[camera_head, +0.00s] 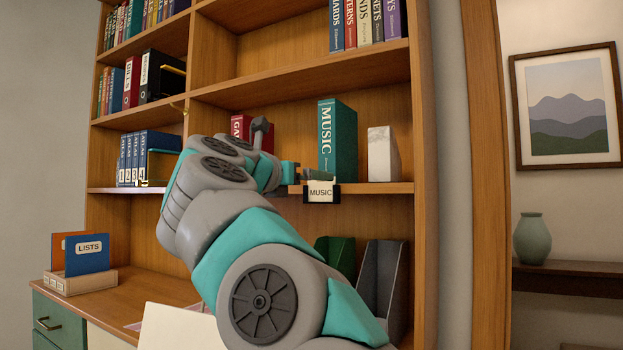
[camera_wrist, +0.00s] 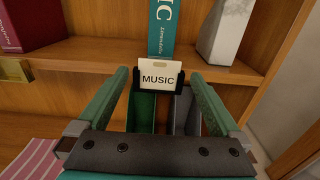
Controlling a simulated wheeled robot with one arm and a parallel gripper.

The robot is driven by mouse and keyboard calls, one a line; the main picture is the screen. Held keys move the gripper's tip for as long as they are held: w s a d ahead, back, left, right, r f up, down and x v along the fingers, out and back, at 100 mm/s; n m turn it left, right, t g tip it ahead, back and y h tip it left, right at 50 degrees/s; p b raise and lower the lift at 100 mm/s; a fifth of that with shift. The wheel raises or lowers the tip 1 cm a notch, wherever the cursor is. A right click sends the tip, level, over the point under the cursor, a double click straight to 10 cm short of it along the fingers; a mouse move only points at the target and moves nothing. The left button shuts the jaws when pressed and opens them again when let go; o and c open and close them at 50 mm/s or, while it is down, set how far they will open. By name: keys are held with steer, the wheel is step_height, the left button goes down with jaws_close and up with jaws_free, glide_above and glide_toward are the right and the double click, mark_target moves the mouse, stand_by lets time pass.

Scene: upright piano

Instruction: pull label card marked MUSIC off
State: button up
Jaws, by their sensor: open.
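The label card marked MUSIC (camera_head: 320,191) sits in a dark holder (camera_head: 307,196) on the front edge of a shelf, below the teal MUSIC book (camera_head: 337,140).
A white marble block (camera_head: 382,154) stands right of the MUSIC book, and a red book (camera_head: 240,127) stands left. Green and grey file holders (camera_head: 382,280) stand below the shelf. A LISTS folder (camera_head: 88,254) stands on the desk at left.

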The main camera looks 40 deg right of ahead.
mark_target(321, 190)
steer(key=p+x, duration=0.1)
steer(key=x, duration=0.6)
steer(key=shift+d+p, duration=0.15)
steer(key=shift+p, duration=0.15)
steer(key=shift+c, duration=0.2)
steer(key=c, duration=1.4)
steer(key=shift+r, duration=0.15)
